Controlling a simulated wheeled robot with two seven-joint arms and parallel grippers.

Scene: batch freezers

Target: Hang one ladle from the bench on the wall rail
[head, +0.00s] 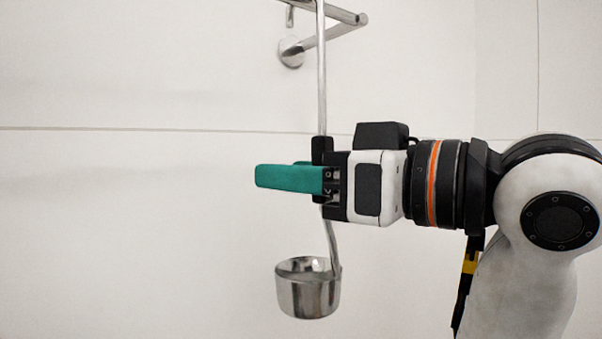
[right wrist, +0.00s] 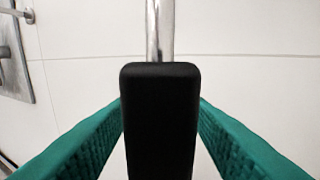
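The steel ladle stands upright in the head view, with its bowl (head: 308,296) at the bottom and its thin handle (head: 321,80) rising out of the top of the picture. My right gripper (head: 288,178), with teal fingers, is shut around the handle at its black grip. In the right wrist view the black grip (right wrist: 160,120) fills the space between the fingers. The wall rail (head: 335,33) shows at the top, and the handle passes in front of it. The ladle's upper end is out of view, so I cannot tell whether it touches the rail. My left gripper is out of view.
A round wall mount (head: 291,52) holds the rail's end bracket. A short metal hook end (head: 290,16) hangs beside it. The white wall (head: 130,230) is bare to the left. A metal fixture (right wrist: 30,60) shows at the wrist view's upper left.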

